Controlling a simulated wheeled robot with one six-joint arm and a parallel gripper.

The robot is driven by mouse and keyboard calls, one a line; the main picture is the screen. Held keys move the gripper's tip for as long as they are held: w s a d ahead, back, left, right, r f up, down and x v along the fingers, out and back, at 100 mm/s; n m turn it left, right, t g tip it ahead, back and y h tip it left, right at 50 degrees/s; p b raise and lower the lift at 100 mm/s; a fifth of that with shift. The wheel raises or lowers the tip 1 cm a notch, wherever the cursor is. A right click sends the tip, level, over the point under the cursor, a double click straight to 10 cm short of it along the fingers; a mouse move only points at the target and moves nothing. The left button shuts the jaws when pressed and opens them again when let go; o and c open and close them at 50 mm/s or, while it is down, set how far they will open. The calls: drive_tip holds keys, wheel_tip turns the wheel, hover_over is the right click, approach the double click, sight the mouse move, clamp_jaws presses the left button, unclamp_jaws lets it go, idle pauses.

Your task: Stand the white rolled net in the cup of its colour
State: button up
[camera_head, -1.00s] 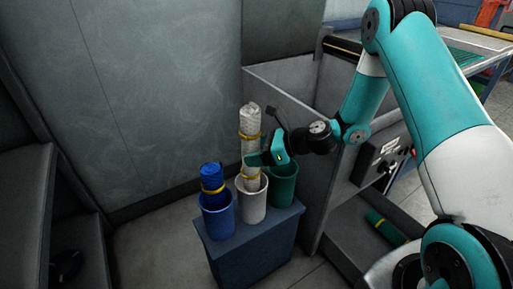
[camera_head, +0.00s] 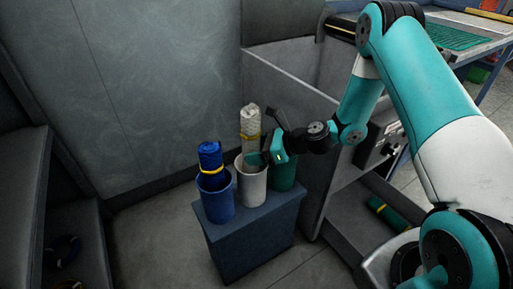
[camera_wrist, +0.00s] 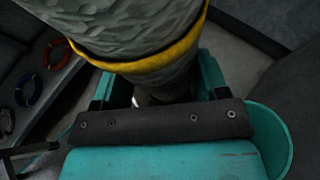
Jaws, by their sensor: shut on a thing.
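The white rolled net (camera_head: 250,121), with a yellow band, stands nearly upright with its lower part inside the white cup (camera_head: 251,188). My gripper (camera_head: 257,158) is shut on the net, close to the cup's rim. In the wrist view the net (camera_wrist: 140,25) rises between my gripper's jaws (camera_wrist: 155,88), its yellow band just above them. The net's lower end is hidden by the cup, so I cannot tell whether it touches the bottom.
A blue cup (camera_head: 217,203) holding a blue rolled net (camera_head: 209,155) stands left of the white cup. A green cup (camera_head: 283,178) stands right, partly behind my gripper. All are on a blue-grey stand (camera_head: 255,240). A green rolled net (camera_head: 388,214) lies lower right.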

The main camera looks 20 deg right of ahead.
idle(0.3)
drive_tip(key=o, duration=1.4)
drive_tip(key=shift+f, duration=0.1)
drive_tip(key=p+v, duration=0.3)
drive_tip(key=v, duration=1.4)
drive_tip(key=shift+d, duration=0.15)
